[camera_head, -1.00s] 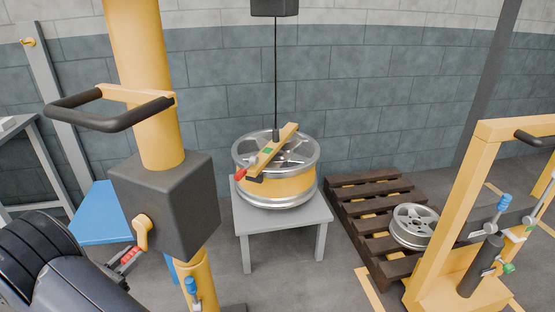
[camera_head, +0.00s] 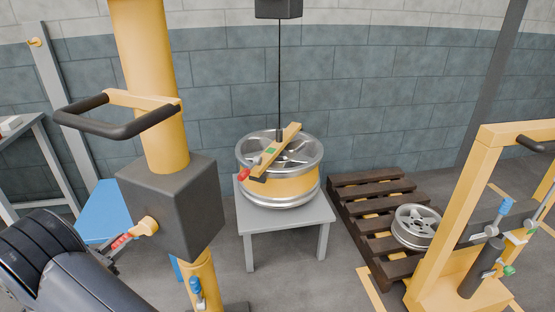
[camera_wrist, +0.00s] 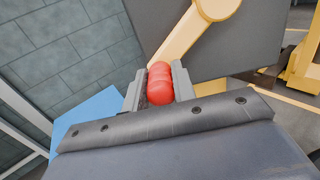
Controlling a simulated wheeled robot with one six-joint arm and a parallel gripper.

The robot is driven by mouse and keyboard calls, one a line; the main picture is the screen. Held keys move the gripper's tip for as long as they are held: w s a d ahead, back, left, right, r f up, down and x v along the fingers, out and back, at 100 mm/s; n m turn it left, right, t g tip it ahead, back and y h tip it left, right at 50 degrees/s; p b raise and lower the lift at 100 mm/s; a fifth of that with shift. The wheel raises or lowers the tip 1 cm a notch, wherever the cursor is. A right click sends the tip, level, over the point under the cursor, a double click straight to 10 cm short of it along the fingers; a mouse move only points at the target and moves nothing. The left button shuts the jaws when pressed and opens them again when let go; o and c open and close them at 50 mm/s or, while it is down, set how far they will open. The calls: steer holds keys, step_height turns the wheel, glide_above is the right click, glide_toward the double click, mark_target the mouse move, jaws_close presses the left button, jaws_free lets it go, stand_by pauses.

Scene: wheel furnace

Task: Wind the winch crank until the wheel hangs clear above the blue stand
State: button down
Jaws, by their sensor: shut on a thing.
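The winch crank (camera_head: 148,225) is a yellow arm with a red grip, on the side of the dark winch box (camera_head: 180,205) on a yellow post. My gripper (camera_wrist: 160,85) is shut on the crank's red grip (camera_wrist: 161,84), which also shows in the head view (camera_head: 121,241). The silver and yellow wheel (camera_head: 280,186) is at the grey table's top, with no visible gap. A yellow lifting bar (camera_head: 285,143) lies across it, joined to a dark cable (camera_head: 279,80) from above. The blue stand (camera_head: 104,212) is behind the post at left, partly hidden.
The grey table (camera_head: 285,220) stands right of the post. A wooden pallet (camera_head: 365,215) with a second wheel (camera_head: 416,226) is further right, beside a yellow frame (camera_head: 450,220). A black handle bar (camera_head: 120,127) juts from the post above the winch box.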

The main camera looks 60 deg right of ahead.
steer(key=shift+w+r, duration=0.15)
steer(key=shift+r, duration=0.05)
steer(key=r+p, duration=0.1)
steer(key=w+r+p, duration=0.1)
steer(key=r, duration=0.1)
steer(key=r+p, duration=0.1)
steer(key=r, duration=0.1)
steer(key=shift+w+p, duration=0.4)
steer(key=c, duration=1.6)
jaws_free()
steer(key=shift+o, duration=1.4)
steer(key=shift+f, duration=0.15)
steer(key=shift+a, duration=0.15)
steer(key=a, duration=0.6)
steer(key=shift+s+a, duration=0.25)
steer(key=shift+a, duration=0.15)
